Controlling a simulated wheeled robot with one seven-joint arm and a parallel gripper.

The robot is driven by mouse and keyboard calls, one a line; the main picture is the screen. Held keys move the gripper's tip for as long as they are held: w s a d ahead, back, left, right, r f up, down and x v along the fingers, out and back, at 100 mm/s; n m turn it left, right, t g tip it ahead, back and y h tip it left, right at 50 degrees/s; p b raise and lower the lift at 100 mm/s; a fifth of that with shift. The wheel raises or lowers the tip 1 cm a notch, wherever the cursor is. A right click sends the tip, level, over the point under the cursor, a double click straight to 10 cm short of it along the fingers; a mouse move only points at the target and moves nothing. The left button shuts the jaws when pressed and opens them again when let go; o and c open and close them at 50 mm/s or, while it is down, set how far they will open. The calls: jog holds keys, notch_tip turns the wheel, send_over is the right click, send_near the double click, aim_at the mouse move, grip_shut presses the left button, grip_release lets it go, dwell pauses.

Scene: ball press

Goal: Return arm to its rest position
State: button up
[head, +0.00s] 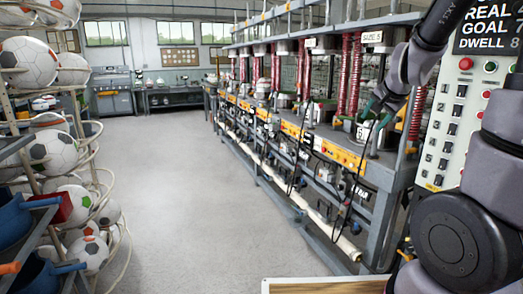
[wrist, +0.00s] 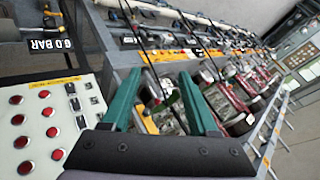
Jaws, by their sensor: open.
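My gripper (head: 371,108) is at the upper right in the head view, in front of the near end of the press bench (head: 330,145). My dark arm comes in from the top right corner. In the wrist view my gripper (wrist: 158,92) shows two green fingers, spread apart with nothing between them. The bench with its red springs and presses (wrist: 225,100) lies beyond the fingers, tilted in that view. Whether the fingertips touch any press part cannot be told from the head view.
A control panel (head: 455,115) with red buttons stands close at the right; it also shows in the wrist view (wrist: 45,125). Racks of balls (head: 55,150) fill the left side. Thin black cables hang before the bench. The grey floor (head: 180,200) between is clear.

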jog(key=s+a+r+n+g+y, duration=0.1)
jog(key=s+a+r+n, duration=0.2)
jog(key=s, duration=0.7)
jog(key=s+a+r+n+g+y, duration=0.1)
jog(key=s+a+r+n, duration=0.2)
jog(key=s+a+r, duration=0.3)
jog(key=s, duration=0.5)
jog(key=shift+r, duration=0.2)
